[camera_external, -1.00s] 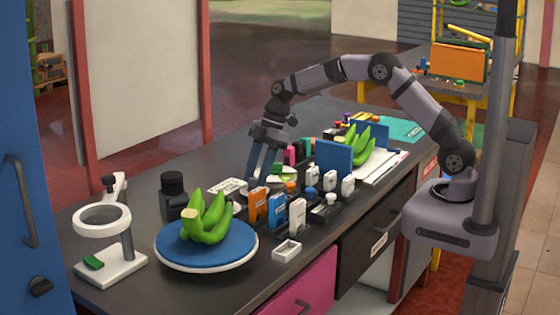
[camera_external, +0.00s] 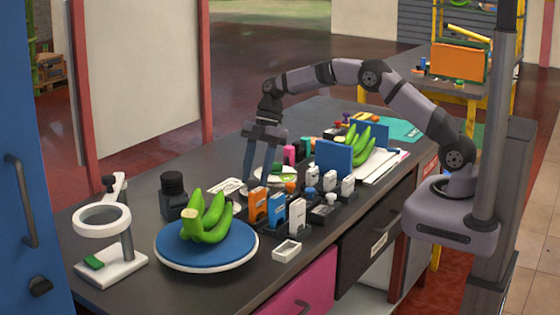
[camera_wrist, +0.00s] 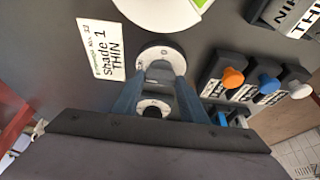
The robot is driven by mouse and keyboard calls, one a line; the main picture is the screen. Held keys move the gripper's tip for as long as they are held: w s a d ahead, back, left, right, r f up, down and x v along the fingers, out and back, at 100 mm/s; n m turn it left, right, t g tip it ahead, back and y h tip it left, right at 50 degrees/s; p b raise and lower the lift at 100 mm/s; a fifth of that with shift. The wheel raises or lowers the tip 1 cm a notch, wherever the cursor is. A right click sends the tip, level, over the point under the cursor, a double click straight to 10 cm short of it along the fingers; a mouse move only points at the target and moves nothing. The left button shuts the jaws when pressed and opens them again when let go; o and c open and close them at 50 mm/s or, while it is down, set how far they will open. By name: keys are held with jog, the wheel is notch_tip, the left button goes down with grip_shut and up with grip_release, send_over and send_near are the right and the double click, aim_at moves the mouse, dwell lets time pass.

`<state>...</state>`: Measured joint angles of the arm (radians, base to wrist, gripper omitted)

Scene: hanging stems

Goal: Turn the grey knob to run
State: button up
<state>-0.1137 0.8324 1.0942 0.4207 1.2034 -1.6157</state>
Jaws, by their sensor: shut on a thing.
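The grey knob (camera_wrist: 160,66) stands on a round white dial (camera_wrist: 163,50) on the dark bench, in the upper middle of the wrist view. My gripper (camera_wrist: 160,80) is shut on the knob, with one finger on each side of it. The dial's markings are too small to read, so I cannot tell which setting the knob points to. In the external view my gripper (camera_external: 258,182) reaches down to the bench top behind the row of small boxes, and its fingers hide most of the knob.
A card reading "Shade 1 THIN" (camera_wrist: 102,47) lies left of the dial. Small holders with orange (camera_wrist: 233,77), blue and white knobs stand to the right. A blue turntable with green bananas (camera_external: 207,218) and a black jar (camera_external: 173,195) are nearby on the bench.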

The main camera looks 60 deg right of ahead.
jog(key=o, duration=1)
jog(key=shift+o, duration=0.2)
jog(key=b+v, duration=0.1)
jog(key=v, duration=0.6)
jog(key=shift+r, duration=0.2)
jog(key=shift+d, duration=0.15)
